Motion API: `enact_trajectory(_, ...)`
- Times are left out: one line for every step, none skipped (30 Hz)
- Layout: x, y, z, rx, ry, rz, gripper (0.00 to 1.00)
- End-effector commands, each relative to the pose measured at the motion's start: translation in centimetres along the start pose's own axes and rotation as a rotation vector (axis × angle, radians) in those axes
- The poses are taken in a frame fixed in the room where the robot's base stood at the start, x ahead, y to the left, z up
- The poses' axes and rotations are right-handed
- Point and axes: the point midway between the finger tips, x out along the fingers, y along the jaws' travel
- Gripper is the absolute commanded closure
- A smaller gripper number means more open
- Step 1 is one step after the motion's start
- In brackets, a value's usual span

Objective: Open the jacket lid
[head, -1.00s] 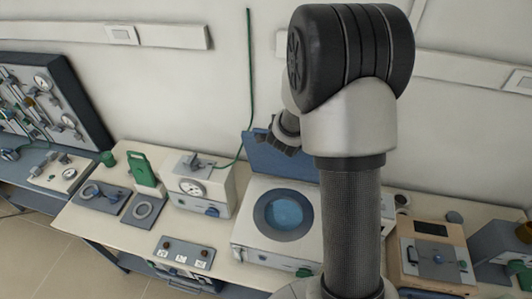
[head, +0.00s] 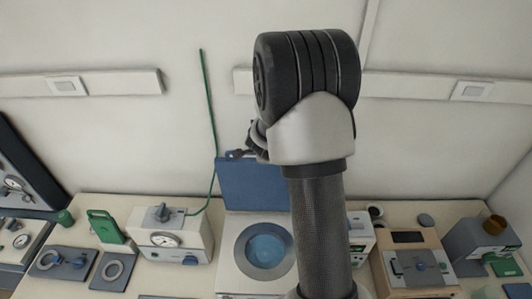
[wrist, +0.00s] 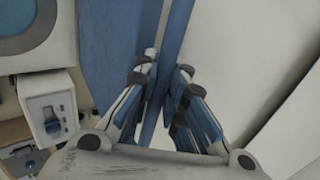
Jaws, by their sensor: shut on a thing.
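The jacket lid is a flat blue panel (head: 250,186) that stands raised at the back of a white unit (head: 228,262) with a round grey-ringed well (head: 264,250), which is uncovered. My gripper (head: 240,154) is at the lid's top edge, partly hidden by my arm. In the wrist view the lid (wrist: 108,50) runs up the left of centre, and its edge passes between the fingers of my gripper (wrist: 164,68), which are shut on it. My arm hides the right part of the unit.
A white gauge box (head: 168,240) with a green cable stands left of the unit. A wooden-framed box (head: 410,262) and a grey device (head: 480,245) stand to the right. The wall (head: 120,130) is close behind the lid.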

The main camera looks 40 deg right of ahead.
Motion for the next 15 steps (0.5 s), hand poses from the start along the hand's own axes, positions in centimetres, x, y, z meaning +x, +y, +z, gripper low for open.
enact_trajectory(-0.21,-0.61,0.13,-0.002,-0.002,-0.012,1.0)
enact_trajectory(-0.21,-0.61,0.13,-0.002,-0.001,-0.012,0.88)
enact_trajectory(-0.21,-0.6,0.13,-0.002,-0.001,-0.012,0.85)
enact_trajectory(-0.21,-0.57,0.12,-0.002,-0.001,-0.011,0.83)
enact_trajectory(-0.2,-0.54,0.12,-0.002,-0.001,-0.011,0.81)
enact_trajectory(-0.18,-0.48,0.11,-0.001,-0.001,-0.01,0.78)
enact_trajectory(-0.16,-0.43,0.1,-0.001,-0.001,-0.009,0.76)
enact_trajectory(-0.15,-0.39,0.09,-0.001,-0.001,-0.008,0.74)
enact_trajectory(-0.13,-0.35,0.07,-0.001,-0.001,-0.007,0.72)
enact_trajectory(-0.12,-0.32,0.07,-0.001,-0.001,-0.007,0.7)
enact_trajectory(-0.11,-0.29,0.06,0.0,0.0,-0.006,0.68)
enact_trajectory(-0.1,-0.26,0.05,0.0,0.0,-0.005,0.68)
enact_trajectory(-0.09,-0.23,0.04,0.0,0.0,-0.005,0.68)
enact_trajectory(-0.08,-0.21,0.03,0.0,0.0,-0.004,0.68)
enact_trajectory(-0.07,-0.18,0.02,0.0,0.0,-0.004,0.68)
